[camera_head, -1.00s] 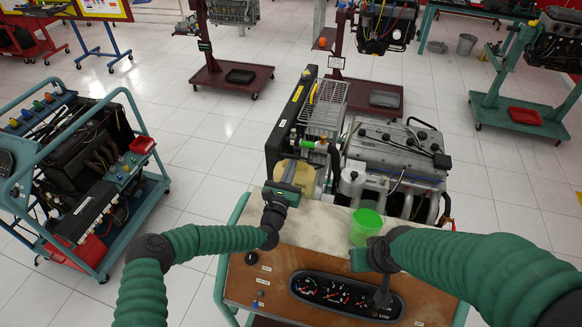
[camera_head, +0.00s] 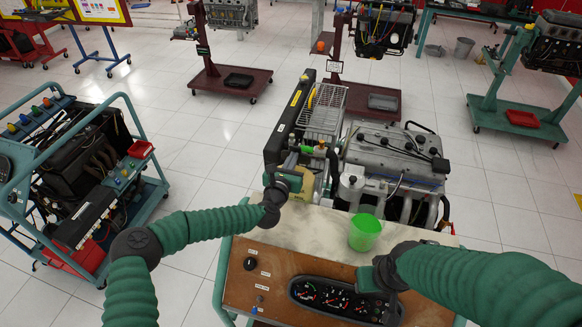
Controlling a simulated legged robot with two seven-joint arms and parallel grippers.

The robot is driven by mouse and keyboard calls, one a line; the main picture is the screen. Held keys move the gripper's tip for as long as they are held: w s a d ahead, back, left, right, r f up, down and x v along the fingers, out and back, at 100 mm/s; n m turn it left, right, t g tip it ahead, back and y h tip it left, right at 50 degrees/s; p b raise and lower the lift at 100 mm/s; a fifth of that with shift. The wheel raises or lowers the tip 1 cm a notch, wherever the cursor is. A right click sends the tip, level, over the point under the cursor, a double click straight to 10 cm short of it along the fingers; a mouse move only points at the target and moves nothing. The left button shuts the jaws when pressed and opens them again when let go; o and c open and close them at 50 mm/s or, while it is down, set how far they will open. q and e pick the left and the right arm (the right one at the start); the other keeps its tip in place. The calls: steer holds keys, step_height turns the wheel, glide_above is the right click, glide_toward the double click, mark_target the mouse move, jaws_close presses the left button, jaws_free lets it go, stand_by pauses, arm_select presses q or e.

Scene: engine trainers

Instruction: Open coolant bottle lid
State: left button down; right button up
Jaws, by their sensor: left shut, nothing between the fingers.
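The coolant bottle (camera_head: 306,184), a yellowish tank, stands at the left front of the engine trainer, behind the pale worktop. My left gripper (camera_head: 290,161) is at the bottle's upper left side and covers part of it. Its fingers are shut with nothing seen between them. The lid cannot be made out clearly; the gripper and nearby parts crowd the bottle's top. My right gripper (camera_head: 378,277) is low over the dashboard panel, far from the bottle, and its fingers are too dark to read.
A green cup (camera_head: 364,231) stands on the pale worktop (camera_head: 310,226). The gauge cluster (camera_head: 343,299) is in front. The radiator with its grille (camera_head: 323,112) and the engine (camera_head: 395,150) stand close behind the bottle. Another trainer (camera_head: 85,180) is at left, with open floor between.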

mark_target(295, 149)
arm_select(q)
steer(key=shift+w+d+r+g+y+p, duration=0.25)
steer(key=shift+w+r+g+y+p, duration=0.15)
steer(key=shift+w+r+g+p, duration=0.7)
steer(key=shift+w+d+f+b, duration=0.2)
steer(key=shift+w+f+b, duration=0.1)
steer(key=shift+b, duration=0.1)
steer(key=shift+w+d+b, duration=0.1)
steer(key=shift+w+b, duration=0.3)
steer(key=shift+w, duration=0.1)
steer(key=shift+r, duration=0.1)
steer(key=shift+s, duration=0.1)
